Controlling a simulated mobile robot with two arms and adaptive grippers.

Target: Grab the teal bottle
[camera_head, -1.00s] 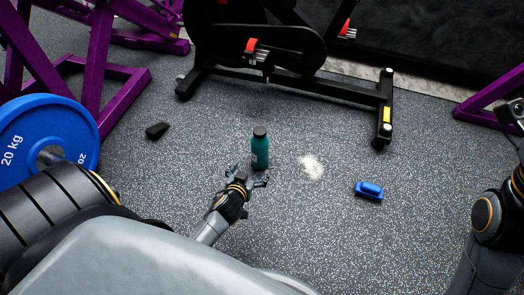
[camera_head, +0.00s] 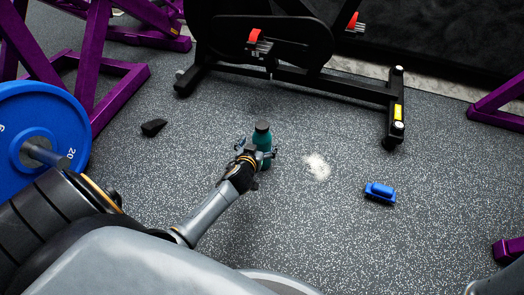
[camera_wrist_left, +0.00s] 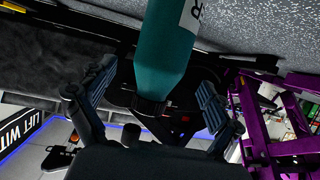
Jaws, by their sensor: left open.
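The teal bottle (camera_head: 263,140) stands upright on the speckled floor, with a black cap. In the left wrist view the bottle (camera_wrist_left: 165,55) looms large between the two fingers, appearing upside down with its cap end low in the picture. My left gripper (camera_head: 257,152) is at the bottle, its fingers spread to either side of it. In the wrist view the open left gripper (camera_wrist_left: 150,100) shows gaps between its fingers and the bottle. The lower part of the bottle is partly hidden by the gripper in the head view. My right gripper is out of view.
A black wedge (camera_head: 153,127) lies left. An exercise bike (camera_head: 330,88) stands behind; a blue weight plate (camera_head: 70,112) and purple frames (camera_head: 98,60) are at left.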

